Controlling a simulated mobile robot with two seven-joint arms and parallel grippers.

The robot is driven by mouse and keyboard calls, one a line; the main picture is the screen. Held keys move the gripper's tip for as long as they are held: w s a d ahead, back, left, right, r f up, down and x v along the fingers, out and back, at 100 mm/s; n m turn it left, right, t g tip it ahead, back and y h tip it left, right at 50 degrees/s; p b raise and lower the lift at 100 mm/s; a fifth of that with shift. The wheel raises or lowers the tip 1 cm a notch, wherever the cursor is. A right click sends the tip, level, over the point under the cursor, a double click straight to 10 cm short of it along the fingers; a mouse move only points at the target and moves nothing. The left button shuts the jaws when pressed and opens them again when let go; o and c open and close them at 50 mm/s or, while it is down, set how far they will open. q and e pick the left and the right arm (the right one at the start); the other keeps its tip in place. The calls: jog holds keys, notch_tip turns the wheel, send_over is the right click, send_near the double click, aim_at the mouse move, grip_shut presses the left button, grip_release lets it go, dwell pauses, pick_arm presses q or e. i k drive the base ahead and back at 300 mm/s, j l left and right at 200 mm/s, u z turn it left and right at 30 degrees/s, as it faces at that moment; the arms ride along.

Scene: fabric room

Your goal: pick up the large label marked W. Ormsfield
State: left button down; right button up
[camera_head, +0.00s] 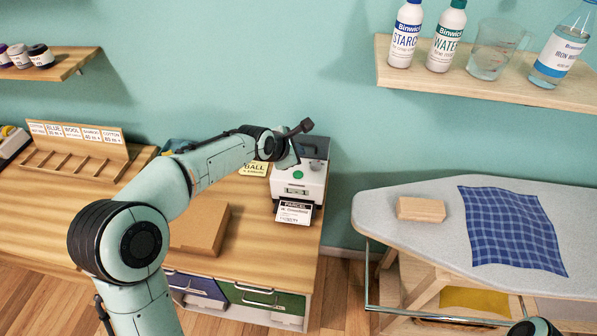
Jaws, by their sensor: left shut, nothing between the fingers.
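The large label (294,213) is white with a dark "PARCEL" header and a name line that seems to read W. Ormsfield. It hangs out of the front slot of a white label printer (312,181) at the right end of the wooden counter. My left gripper (304,126) is shut and empty. It shows above the back of the printer, apart from the label. My left arm covers part of the counter and the printer's upper left. My right gripper is not in view.
A card rack (78,160) and a brown box (200,230) are on the counter. A yellow card (254,169) lies left of the printer. An ironing board (385,212) with a wooden block (421,209) and blue checked cloth (511,228) stands right, across a gap. A bottle shelf (490,83) is above.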

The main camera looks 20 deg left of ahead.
aim_at(289, 211)
jog(key=k+j, duration=0.15)
jog(key=k, duration=0.35)
jog(key=k+j, duration=0.1)
jog(key=k, duration=0.4)
